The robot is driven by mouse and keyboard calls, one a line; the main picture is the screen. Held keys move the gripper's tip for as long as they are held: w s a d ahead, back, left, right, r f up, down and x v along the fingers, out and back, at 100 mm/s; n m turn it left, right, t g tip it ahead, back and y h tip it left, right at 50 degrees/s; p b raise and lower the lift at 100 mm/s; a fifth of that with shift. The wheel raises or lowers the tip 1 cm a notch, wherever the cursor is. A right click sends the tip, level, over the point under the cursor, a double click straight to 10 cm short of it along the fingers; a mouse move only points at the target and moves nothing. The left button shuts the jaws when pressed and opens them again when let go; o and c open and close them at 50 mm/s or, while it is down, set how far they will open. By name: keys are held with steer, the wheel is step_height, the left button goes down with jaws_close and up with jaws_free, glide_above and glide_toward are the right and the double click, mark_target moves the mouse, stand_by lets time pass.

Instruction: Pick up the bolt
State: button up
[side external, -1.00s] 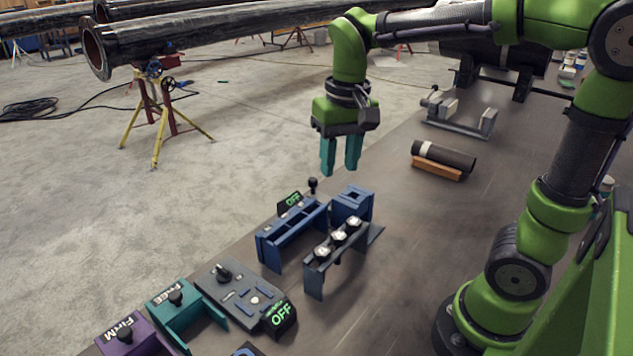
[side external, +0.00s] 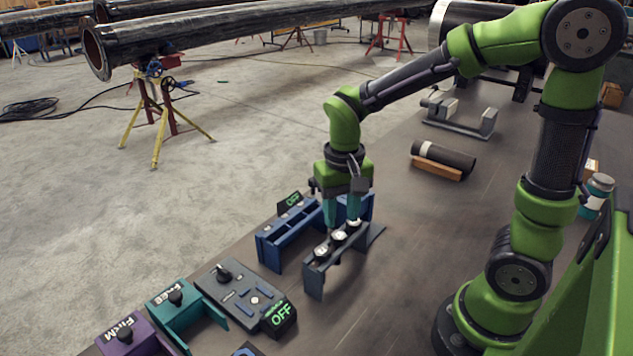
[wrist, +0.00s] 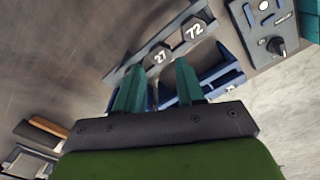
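Several silver hex-headed bolts sit in a row in a dark grey rack (side external: 314,280). In the side view I see a near bolt (side external: 321,250) and a middle bolt (side external: 338,236); the far end of the row is close to my fingers. In the wrist view my gripper (wrist: 156,78) shows open, with no bolt clearly visible between the fingers.
A blue rack (side external: 283,242) stands just left of the bolt rack. A control box (side external: 240,293) with an OFF display is nearer the camera. A dark cylinder (side external: 443,156) on an orange block lies further back right. The bench right of the rack is clear.

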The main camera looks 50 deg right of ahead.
mark_target(340, 237)
step_height(340, 237, down, 4)
steer(key=shift+a+f, duration=0.1)
steer(key=shift+f, duration=0.15)
jaws_close()
steer(key=shift+r, duration=0.1)
step_height(340, 237, up, 19)
stand_by(1.2)
steer(key=shift+r, duration=0.1)
